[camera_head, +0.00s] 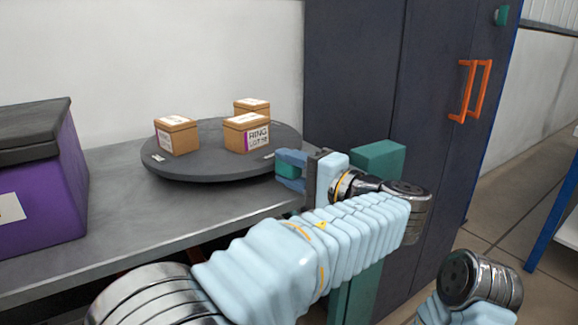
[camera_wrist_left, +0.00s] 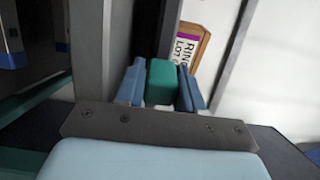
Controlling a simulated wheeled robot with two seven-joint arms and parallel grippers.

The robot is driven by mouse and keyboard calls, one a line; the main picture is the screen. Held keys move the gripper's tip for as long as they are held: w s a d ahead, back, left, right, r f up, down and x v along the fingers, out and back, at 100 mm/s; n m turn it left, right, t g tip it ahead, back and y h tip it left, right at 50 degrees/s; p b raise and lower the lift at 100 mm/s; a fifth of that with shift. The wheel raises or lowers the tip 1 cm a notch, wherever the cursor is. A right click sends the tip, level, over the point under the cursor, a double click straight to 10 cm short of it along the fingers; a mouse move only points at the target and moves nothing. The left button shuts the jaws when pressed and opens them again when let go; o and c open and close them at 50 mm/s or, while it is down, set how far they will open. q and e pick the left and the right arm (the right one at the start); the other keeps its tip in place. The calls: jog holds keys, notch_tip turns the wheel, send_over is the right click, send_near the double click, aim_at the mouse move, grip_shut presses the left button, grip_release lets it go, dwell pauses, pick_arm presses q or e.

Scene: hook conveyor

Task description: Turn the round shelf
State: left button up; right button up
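The round shelf (camera_head: 205,165) is a dark grey disc on the grey table, and it carries three small brown boxes. One box (camera_head: 177,135) is at the left, one (camera_head: 246,132) at the front right and one (camera_head: 251,106) behind it. My left gripper (camera_head: 288,171) is at the shelf's right edge, its blue fingers on either side of a teal block. In the left wrist view the teal block (camera_wrist_left: 161,83) fills the space between the fingers (camera_wrist_left: 161,88). Whether it joins the shelf is hidden. My right gripper is out of view.
A purple crate (camera_head: 70,190) with a dark lid stands at the table's left end. A tall dark cabinet (camera_head: 350,75) with an orange handle (camera_head: 470,90) stands close behind my left gripper. Open floor shows at the right.

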pick_arm(q)
jog(key=shift+o, duration=0.4)
jog(key=shift+d, duration=0.1)
jog(key=v, duration=1.3)
jog(key=shift+s+d, duration=0.3)
